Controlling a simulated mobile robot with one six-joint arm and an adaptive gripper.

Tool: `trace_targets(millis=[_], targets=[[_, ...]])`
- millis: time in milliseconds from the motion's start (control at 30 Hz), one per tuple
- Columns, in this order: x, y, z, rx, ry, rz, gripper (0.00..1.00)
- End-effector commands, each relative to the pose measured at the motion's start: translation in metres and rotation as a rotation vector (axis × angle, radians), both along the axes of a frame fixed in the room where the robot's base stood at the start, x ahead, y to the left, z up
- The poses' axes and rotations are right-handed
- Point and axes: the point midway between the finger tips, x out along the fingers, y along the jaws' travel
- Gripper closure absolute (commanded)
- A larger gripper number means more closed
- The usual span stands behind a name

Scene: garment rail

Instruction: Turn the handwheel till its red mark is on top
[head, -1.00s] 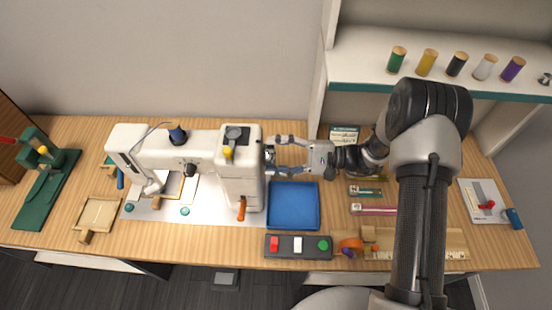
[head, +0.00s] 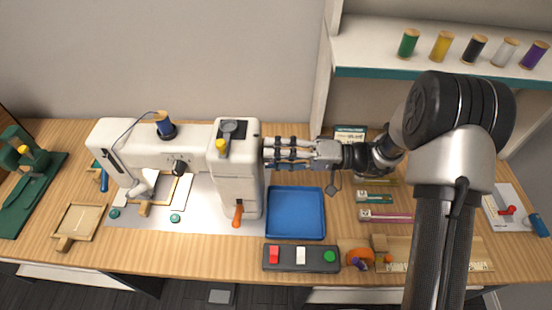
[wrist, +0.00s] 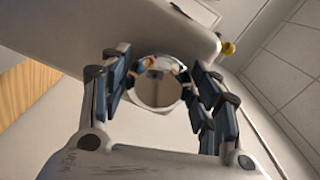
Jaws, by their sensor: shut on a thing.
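The white sewing machine (head: 235,180) stands on the wooden table at the left. The handwheel is on its right end; in the head view it is mostly hidden behind my fingers. In the wrist view the handwheel (wrist: 157,90) is a shiny round disc between my fingers. My gripper (head: 270,153) reaches in from the right and is shut on the handwheel. It also shows in the wrist view (wrist: 160,78), with fingers on both sides of the disc. I cannot make out the red mark in either view.
A blue tray (head: 296,213) lies below my gripper. A dark button box (head: 301,258) is at the front edge. A shelf (head: 440,58) with several thread spools is at the upper right. Small packets (head: 385,216) lie right of the tray.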

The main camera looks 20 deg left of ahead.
Motion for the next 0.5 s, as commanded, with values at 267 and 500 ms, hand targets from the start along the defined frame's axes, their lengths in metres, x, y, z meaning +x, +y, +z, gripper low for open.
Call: trace_targets(millis=[267, 500], targets=[[0.0004, 0.0001, -0.0024, 0.057, -0.245, 0.000, 0.68], [0.0013, 0.0003, -0.0030, 0.098, -0.415, 0.000, 0.68]])
